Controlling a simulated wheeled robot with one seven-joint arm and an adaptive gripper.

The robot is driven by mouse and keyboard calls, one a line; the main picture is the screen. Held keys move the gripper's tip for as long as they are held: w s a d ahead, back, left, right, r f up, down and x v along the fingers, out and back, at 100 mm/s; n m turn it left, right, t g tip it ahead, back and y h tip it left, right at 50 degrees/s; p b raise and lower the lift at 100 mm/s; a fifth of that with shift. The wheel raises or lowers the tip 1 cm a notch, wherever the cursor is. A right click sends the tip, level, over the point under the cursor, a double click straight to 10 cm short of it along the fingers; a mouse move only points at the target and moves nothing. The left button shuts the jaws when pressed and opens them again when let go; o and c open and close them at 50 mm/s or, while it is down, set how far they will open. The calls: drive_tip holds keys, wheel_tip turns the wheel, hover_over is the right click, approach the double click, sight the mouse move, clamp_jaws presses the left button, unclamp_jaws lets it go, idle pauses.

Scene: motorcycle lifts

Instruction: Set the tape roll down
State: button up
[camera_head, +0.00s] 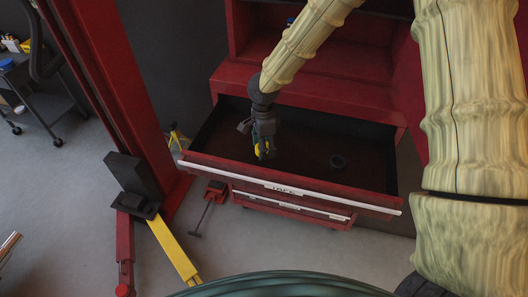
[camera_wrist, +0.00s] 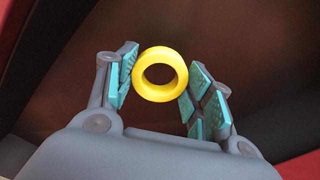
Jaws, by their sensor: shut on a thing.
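The tape roll (camera_wrist: 160,93) is a yellow ring in the wrist view, between the two teal-padded fingers of my gripper (camera_wrist: 161,92). My gripper is shut on it. In the head view my gripper (camera_head: 264,148) points down into the open red drawer (camera_head: 230,165), toward its left part. The yellow of the tape roll (camera_head: 266,150) shows at the fingertips. I cannot tell whether the roll touches the drawer floor.
A dark round thing (camera_head: 338,161) lies in the drawer right of my gripper. The drawer floor between them looks clear. The drawer's front edge carries a white label strip (camera_head: 290,189). A red lift post (camera_head: 115,85) stands left, and a black cart (camera_head: 45,100) beyond it.

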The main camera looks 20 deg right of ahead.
drive_tip(key=f, duration=0.2)
drive_tip(key=f+p, duration=0.1)
drive_tip(key=shift+s+a+f, duration=0.1)
drive_tip(key=shift+s, duration=0.15)
drive_tip(key=shift+w+f, duration=0.15)
drive_tip(key=shift+f, duration=0.2)
drive_tip(key=shift+f, duration=0.1)
drive_tip(key=o, duration=1)
wheel_tip(320, 180, up, 12)
drive_tip(key=shift+r+b, duration=0.2)
drive_tip(key=shift+b, duration=0.95)
